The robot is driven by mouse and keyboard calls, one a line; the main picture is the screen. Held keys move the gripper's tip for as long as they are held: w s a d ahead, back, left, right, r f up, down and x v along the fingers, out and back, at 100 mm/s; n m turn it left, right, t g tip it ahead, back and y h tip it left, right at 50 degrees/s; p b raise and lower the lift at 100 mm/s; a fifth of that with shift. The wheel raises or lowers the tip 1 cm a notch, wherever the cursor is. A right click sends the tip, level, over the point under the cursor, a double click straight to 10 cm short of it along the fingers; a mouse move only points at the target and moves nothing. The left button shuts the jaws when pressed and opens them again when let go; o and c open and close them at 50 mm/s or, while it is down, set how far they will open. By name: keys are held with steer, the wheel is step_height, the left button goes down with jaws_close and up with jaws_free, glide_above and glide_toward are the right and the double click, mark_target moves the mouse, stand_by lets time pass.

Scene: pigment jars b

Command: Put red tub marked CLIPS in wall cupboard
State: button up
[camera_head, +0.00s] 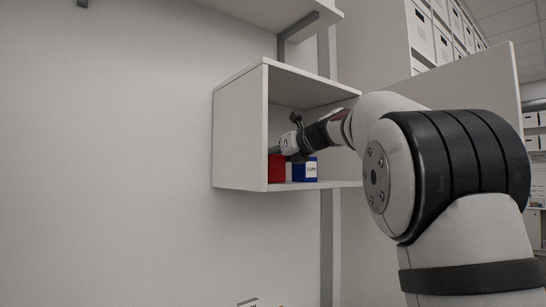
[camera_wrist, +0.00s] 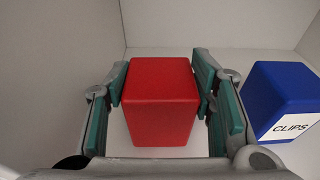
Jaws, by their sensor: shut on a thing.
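A red tub (camera_head: 276,168) is inside the wall cupboard (camera_head: 238,135), at the left of its floor in the head view. In the wrist view the red tub (camera_wrist: 162,105) sits between the two fingers of my gripper (camera_wrist: 162,85), which is shut on it with a pad against each side. No label shows on the faces of the red tub that I see. The head view also shows my gripper (camera_head: 290,146) reaching into the cupboard. I cannot tell whether the tub's base touches the cupboard floor.
A blue tub (camera_head: 306,170) marked CLIPS stands on the cupboard floor to the right of the red one. The wrist view shows this blue tub (camera_wrist: 283,100) close beside my right finger. A shelf (camera_head: 275,12) is above the cupboard.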

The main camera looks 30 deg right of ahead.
steer(key=shift+f, duration=0.15)
steer(key=o, duration=1.3)
steer(key=shift+o, duration=0.2)
steer(key=shift+r, duration=0.2)
steer(key=b+v, duration=0.1)
steer(key=v, duration=1.1)
